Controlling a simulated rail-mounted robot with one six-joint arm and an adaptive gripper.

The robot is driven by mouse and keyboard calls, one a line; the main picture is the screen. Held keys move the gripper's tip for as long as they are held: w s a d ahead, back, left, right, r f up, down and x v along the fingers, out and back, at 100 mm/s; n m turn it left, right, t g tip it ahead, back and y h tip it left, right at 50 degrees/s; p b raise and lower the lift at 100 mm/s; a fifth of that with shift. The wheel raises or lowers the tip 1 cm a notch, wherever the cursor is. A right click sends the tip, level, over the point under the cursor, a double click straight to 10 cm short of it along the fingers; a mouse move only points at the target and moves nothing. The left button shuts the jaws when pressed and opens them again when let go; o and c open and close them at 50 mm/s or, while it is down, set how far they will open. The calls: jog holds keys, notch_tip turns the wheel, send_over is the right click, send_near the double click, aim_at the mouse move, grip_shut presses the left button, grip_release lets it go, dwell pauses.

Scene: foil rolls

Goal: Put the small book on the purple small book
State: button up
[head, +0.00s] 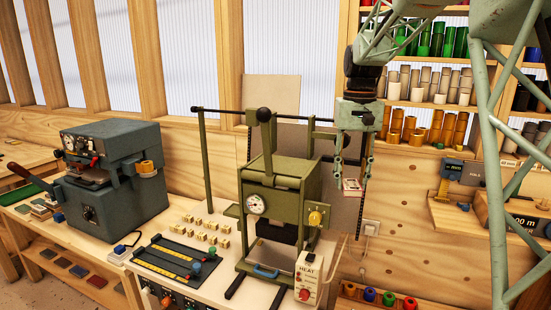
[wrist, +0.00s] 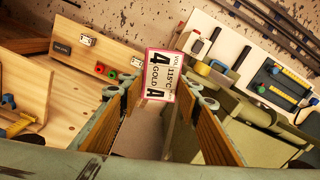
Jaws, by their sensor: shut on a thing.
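My gripper (head: 350,160) hangs in the air to the right of the green press in the head view. In the wrist view, my gripper (wrist: 160,100) is shut on a small flat red-edged labelled card (wrist: 158,62) printed "VOL", "4", "A", "GOLD" and "115°C". The card also shows as a small white-and-red thing (head: 352,185) in the head view. I cannot tell whether it is a book. Several small dark books (head: 79,271) lie on the lower shelf at the left, and several more (head: 40,212) lie on the bench top beside the dark press. I cannot clearly tell a purple one.
The green press (head: 278,200) stands below and left of my gripper, with the HEAT box (head: 308,275) before it. The dark press (head: 110,170) is at the left. Letter blocks (head: 205,228) and a black-and-yellow tray (head: 172,260) lie between. Shelves of foil rolls (head: 415,130) stand behind.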

aim_at(347, 184)
jog(key=shift+s+a+r+n, duration=0.15)
jog(key=shift+s+a+r, duration=0.1)
jog(key=shift+r, duration=0.25)
jog(key=shift+s+a+r+n, duration=0.15)
jog(key=shift+a+r, duration=0.15)
jog(key=shift+r, duration=0.2)
jog(key=shift+s+a+r+n, duration=0.1)
jog(key=shift+s+a+r, duration=0.15)
jog(key=shift+r, duration=0.25)
